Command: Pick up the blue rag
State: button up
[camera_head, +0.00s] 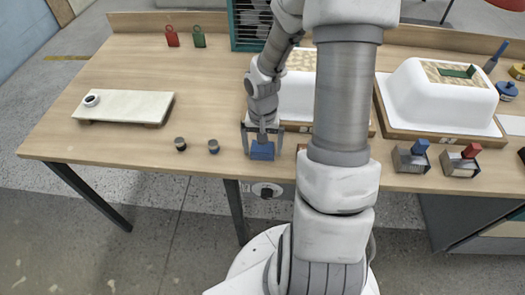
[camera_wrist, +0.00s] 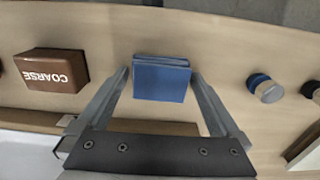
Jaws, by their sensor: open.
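The blue rag (camera_head: 262,151) is a small folded block lying on the wooden table near its front edge. In the wrist view the blue rag (camera_wrist: 161,78) lies between the tips of my two fingers, with a narrow gap on each side. My gripper (camera_head: 262,143) is open and comes down from above around the rag. In the wrist view the fingers of my gripper (camera_wrist: 160,82) are spread, one left and one right of the rag. Whether the fingertips touch the tabletop cannot be told.
A brown block marked COARSE (camera_wrist: 52,70) lies left of the rag in the wrist view. A blue-topped round piece (camera_wrist: 265,88) stands to the right. White tub shells (camera_head: 440,95) on wooden bases stand behind and to the right. The table's front left (camera_head: 110,145) is mostly clear.

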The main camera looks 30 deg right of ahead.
aim_at(262, 146)
jog(key=c, duration=1.1)
jog(key=shift+r, duration=0.1)
jog(key=shift+c, duration=0.2)
notch_tip(262, 146, up, 10)
jog(key=p, duration=0.2)
jog(key=shift+p, duration=0.35)
